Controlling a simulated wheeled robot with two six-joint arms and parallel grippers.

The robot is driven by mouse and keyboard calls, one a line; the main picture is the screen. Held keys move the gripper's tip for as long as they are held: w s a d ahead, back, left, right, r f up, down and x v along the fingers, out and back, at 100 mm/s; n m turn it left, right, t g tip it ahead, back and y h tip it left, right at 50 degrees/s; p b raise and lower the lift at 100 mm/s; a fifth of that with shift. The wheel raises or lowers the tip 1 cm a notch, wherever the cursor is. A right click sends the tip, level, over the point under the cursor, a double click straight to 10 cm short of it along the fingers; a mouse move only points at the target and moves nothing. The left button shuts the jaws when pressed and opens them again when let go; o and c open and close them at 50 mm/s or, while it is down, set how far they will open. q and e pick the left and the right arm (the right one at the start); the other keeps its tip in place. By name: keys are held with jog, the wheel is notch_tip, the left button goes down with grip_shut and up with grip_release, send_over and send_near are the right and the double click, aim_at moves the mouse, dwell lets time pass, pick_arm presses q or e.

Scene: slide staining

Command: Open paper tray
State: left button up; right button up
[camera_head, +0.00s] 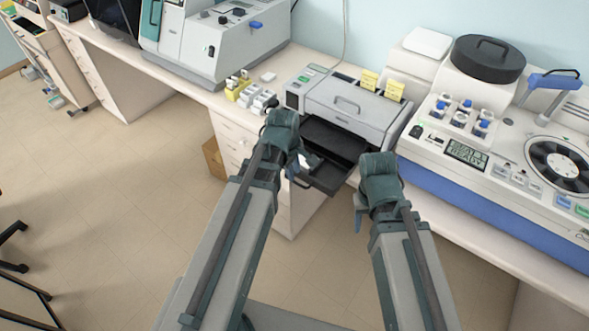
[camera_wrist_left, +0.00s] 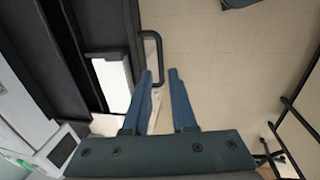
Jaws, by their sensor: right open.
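The dark paper tray (camera_head: 322,178) sticks out toward me from the front of the grey printer (camera_head: 345,107). In the left wrist view, the tray (camera_wrist_left: 95,20) fills the upper left, and its black handle (camera_wrist_left: 161,55) juts out from its edge. My left gripper (camera_head: 297,177) is at the tray's left front. In its wrist view, the blue fingers (camera_wrist_left: 160,72) are apart, with the lower end of the handle between or just beyond their tips; contact is unclear. My right gripper (camera_head: 358,215) is open and empty, pointing down to the right of the tray.
Small boxes and bottles (camera_head: 250,93) stand left of the printer. A large white staining machine (camera_head: 490,150) with a blue front stands to the right. A grey instrument (camera_head: 220,45) is at the back left. The floor (camera_head: 110,190) before the counter is clear at left.

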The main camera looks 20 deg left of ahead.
pick_arm(q)
notch_tip(320, 180, up, 9)
jog(key=s+p, duration=0.1)
jog(key=p, duration=0.6)
jog(key=shift+s+a+p, duration=0.3)
jog(key=shift+p, duration=0.1)
pick_arm(e)
notch_tip(320, 180, up, 9)
pick_arm(q)
jog(key=s+d+f+m+g+y+b, duration=0.1)
jog(key=s+d+f+m+b, duration=0.8)
jog(key=m, duration=0.9)
jog(key=s+d+g, duration=0.1)
jog(key=d, duration=0.2)
jog(key=shift+f+y, duration=0.15)
jog(key=shift+y, duration=0.25)
pick_arm(e)
notch_tip(320, 180, down, 9)
